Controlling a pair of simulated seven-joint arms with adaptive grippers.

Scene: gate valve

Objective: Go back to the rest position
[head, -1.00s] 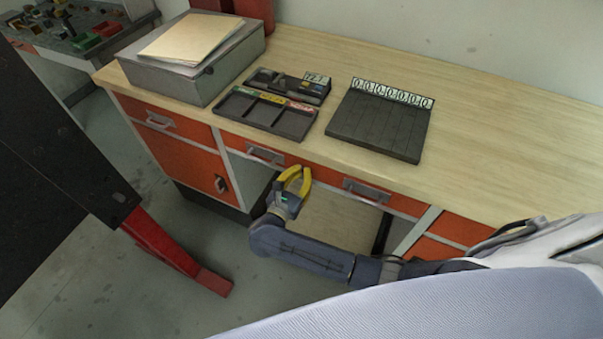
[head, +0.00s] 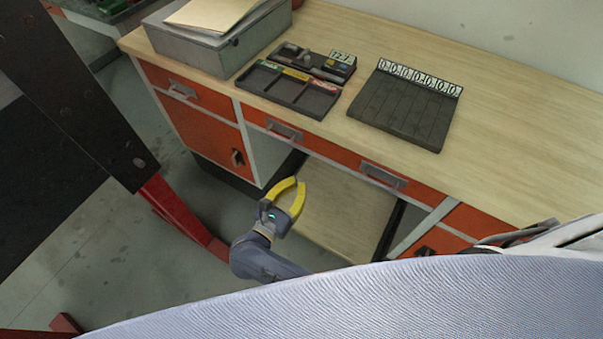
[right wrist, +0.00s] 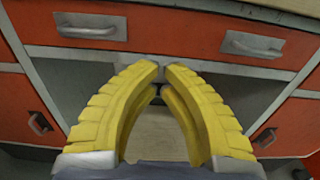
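My right gripper (head: 297,183) has two curved yellow fingers and hangs in front of the desk's open knee space, below the drawer front, touching nothing. In the right wrist view the gripper (right wrist: 162,68) shows its fingertips drawn close together with only a narrow slit, and nothing is held. My right arm runs from the gripper toward the lower right, largely hidden behind the pale grey surface along the bottom. My left gripper is not in view.
The wooden desk (head: 510,120) has orange drawers (head: 390,178). On it are a grey box with papers (head: 205,48), a compartment tray (head: 285,88) and a dark numbered rack (head: 400,108). A dark panel (head: 75,110) with red legs (head: 185,220) stands left, with open floor between.

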